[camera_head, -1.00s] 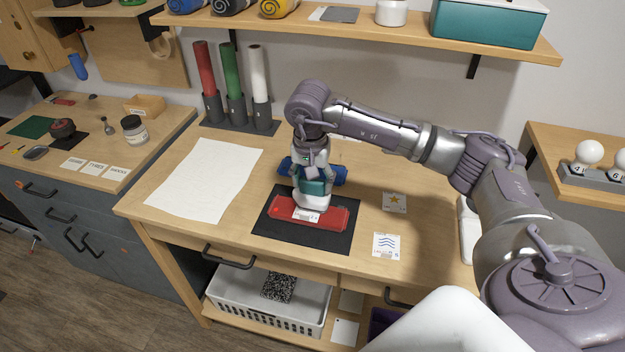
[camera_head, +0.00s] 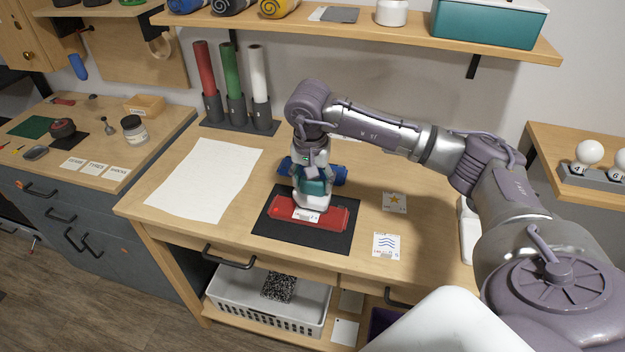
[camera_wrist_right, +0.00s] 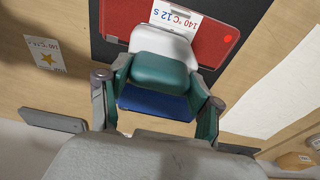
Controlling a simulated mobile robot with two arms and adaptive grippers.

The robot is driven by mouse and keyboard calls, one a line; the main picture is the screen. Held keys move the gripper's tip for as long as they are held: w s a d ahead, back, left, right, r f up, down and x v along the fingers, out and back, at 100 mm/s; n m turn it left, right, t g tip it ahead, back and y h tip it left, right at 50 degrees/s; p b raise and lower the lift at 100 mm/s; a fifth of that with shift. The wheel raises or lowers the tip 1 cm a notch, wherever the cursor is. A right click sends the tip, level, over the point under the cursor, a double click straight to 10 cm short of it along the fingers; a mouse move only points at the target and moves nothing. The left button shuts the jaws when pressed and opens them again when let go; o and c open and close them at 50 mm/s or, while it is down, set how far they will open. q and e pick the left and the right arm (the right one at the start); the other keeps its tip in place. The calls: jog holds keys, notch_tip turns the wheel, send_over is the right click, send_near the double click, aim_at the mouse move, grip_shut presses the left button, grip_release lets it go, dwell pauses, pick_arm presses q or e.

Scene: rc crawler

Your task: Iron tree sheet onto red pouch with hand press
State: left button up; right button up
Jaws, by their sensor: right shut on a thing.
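The red pouch (camera_head: 330,218) lies flat on a black mat (camera_head: 277,233) on the workbench. A white sheet (camera_head: 303,215) marked "140 °C 12 s" lies on it, also seen in the right wrist view (camera_wrist_right: 184,22). Its picture is hidden, so I cannot tell if it is the tree. My right gripper (camera_head: 313,178) is shut on the teal and white hand press (camera_head: 312,201). The press stands over the sheet and pouch and appears to touch them; the contact is hidden. In the right wrist view the press (camera_wrist_right: 160,72) sits between the fingers. My left gripper is out of view.
A blue item (camera_head: 335,174) lies behind the press. A star sheet (camera_head: 394,202) and a wave sheet (camera_head: 386,245) lie to the right. A large white sheet (camera_head: 205,180) covers the bench's left. Coloured rolls (camera_head: 230,75) stand at the back.

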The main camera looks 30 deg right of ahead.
jog(key=shift+s+f, duration=0.1)
jog(key=shift+w+d+r+p, duration=0.1)
jog(key=shift+r+p, duration=1.1)
jog(key=shift+r, duration=0.75)
jog(key=shift+w+r+p, duration=0.1)
jog(key=shift+r+p, duration=1.1)
jog(key=shift+r, duration=0.95)
jog(key=shift+s, duration=0.1)
